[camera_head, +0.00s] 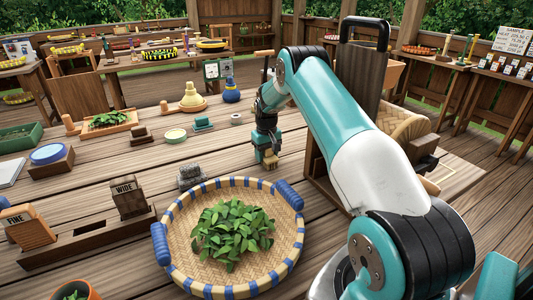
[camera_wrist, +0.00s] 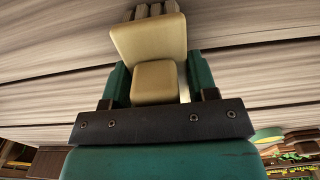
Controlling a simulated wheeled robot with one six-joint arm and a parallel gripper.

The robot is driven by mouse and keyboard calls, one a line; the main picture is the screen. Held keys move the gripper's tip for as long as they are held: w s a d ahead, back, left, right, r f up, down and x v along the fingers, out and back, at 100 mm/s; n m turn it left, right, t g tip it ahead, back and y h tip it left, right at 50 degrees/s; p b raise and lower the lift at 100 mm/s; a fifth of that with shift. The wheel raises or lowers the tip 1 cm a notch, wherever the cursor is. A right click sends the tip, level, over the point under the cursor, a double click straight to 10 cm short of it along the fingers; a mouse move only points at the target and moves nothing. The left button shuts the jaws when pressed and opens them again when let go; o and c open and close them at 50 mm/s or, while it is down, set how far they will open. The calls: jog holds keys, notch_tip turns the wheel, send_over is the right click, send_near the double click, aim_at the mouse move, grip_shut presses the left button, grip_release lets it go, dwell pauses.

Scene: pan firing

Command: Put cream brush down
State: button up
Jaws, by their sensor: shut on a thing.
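My gripper (camera_head: 267,150) points down over the wooden deck-like table, right of the middle in the head view. It is shut on the cream brush (camera_head: 269,161), whose pale end shows below the fingers. In the wrist view my gripper (camera_wrist: 155,85) has its green fingers on both sides of the brush's small cream block, and a wider cream block (camera_wrist: 149,39) of the brush lies beyond. Darker strips show at the brush's far end. The brush is low over the planks; I cannot tell if it touches them.
A woven basket (camera_head: 174,235) with green leaves stands in front. A small grey block (camera_head: 190,176) sits left of my gripper. A dark upright board (camera_head: 357,78) and a woven roll (camera_head: 405,125) stand right, behind my arm. Bare planks (camera_head: 225,152) lie just left of my gripper.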

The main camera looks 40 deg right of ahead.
jog(key=o, duration=0.4)
jog(key=shift+f, duration=0.2)
jog(key=o, duration=0.4)
jog(key=shift+r, duration=0.1)
